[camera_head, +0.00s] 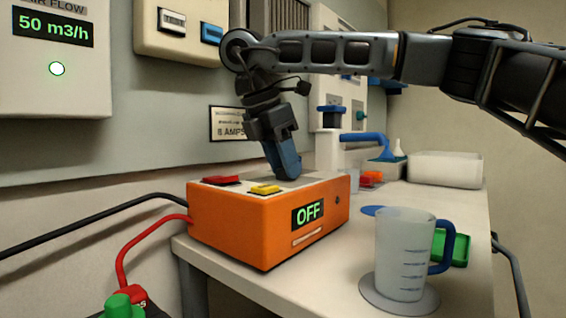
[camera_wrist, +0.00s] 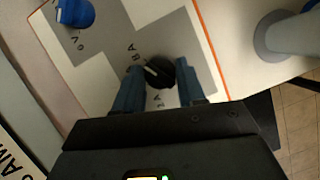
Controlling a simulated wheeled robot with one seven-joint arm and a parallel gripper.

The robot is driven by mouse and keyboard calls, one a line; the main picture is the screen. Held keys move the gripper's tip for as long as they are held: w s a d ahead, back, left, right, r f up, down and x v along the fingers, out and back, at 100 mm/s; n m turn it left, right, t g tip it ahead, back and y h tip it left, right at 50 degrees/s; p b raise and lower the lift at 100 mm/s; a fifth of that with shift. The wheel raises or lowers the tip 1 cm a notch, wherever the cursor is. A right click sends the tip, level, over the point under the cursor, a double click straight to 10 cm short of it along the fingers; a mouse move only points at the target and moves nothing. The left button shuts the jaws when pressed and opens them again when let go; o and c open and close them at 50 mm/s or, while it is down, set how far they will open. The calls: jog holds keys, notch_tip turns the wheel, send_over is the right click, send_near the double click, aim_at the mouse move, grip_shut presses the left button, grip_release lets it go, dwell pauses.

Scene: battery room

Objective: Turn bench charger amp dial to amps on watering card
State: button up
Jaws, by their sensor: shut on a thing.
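The orange bench charger (camera_head: 228,226) stands on the bench, and its front display reads OFF. My gripper (camera_head: 287,172) points down onto the charger's top. In the wrist view my gripper (camera_wrist: 160,80) has its blue fingers on both sides of the black amp dial (camera_wrist: 163,69), shut on it. The dial's white pointer faces up-left, toward the label "8A". Another label ending in "A" lies below the dial, partly hidden. The watering card (camera_head: 231,123) on the wall is partly covered by my arm; it seems to read "6 AMPS", in small print.
A blue knob (camera_wrist: 75,12) sits on the same panel. Red (camera_head: 221,181) and yellow (camera_head: 265,189) parts lie on the charger's top. A clear jug (camera_head: 400,255) with a blue handle stands to the right. A white bin (camera_head: 450,170) stands farther back.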

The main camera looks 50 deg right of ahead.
jog(key=o, duration=1)
jog(key=p+v, duration=0.1)
jog(key=v, duration=0.6)
jog(key=shift+a+r+p, duration=0.15)
jog(key=shift+r+p, duration=0.15)
jog(key=shift+p, duration=0.1)
